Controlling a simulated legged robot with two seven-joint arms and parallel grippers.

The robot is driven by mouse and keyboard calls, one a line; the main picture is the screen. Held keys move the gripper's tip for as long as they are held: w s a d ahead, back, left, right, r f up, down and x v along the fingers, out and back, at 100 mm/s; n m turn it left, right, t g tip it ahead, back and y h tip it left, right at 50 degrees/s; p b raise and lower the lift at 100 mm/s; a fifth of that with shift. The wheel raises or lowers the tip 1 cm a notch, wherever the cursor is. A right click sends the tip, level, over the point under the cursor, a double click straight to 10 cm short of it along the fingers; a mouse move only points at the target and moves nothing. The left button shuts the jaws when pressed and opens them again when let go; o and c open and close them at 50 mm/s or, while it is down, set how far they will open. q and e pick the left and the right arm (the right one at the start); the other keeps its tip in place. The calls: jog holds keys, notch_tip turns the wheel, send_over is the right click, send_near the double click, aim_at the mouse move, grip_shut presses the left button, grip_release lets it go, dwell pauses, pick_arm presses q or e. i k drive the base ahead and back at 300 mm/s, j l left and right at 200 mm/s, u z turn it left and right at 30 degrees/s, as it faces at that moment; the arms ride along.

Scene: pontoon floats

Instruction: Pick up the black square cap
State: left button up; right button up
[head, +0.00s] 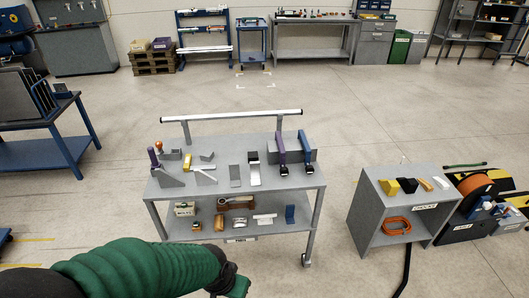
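A small dark, squarish piece (253,156) sits at the top end of a silver block (254,174) on the grey cart's top shelf. Another black block (408,185) lies on the grey cabinet at the right, beside a yellow block (388,187). Both are too small to tell which is the black square cap. My green-sleeved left arm comes in along the bottom edge. The end of it, my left gripper (236,287), is partly cut off in front of the cart, apart from both pieces; its fingers cannot be made out. My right gripper is not in view.
The grey cart (220,195) holds several tools and metal parts on two shelves, with a white rail (232,116) behind. The cabinet (372,214) holds an orange hose coil (396,225). A blue bench (40,152) stands at left. Floor between cart and cabinet is clear.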

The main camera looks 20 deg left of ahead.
aim_at(252, 156)
jog(key=u, duration=0.7)
jog(key=i+z, duration=0.25)
jog(key=i, duration=0.25)
jog(key=i+j+z, duration=0.2)
jog(key=i, duration=0.35)
jog(key=i+j+z, duration=0.25)
jog(key=i, duration=0.25)
jog(key=i+j+z, duration=0.2)
jog(key=i, duration=0.3)
